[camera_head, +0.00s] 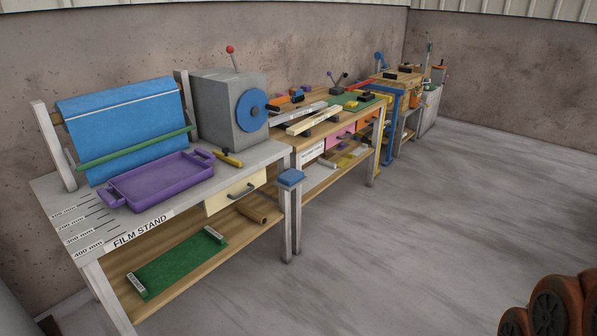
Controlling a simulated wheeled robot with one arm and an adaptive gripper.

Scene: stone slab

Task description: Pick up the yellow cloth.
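I cannot make out a cloth for certain. A small yellow item (346,161) lies on the lower shelf of the second bench, too small to tell whether it is cloth. A yellow-handled tool (228,157) lies on the near bench beside the purple tray. My gripper is not in view.
The near bench (62,205), marked "FILM STAND", holds a blue sheet on a stand (125,125), a purple tray (160,180) and a grey machine (228,110). A green mat (178,262) lies on its lower shelf. More cluttered benches run toward the far corner. The grey floor (420,230) is clear in the middle.

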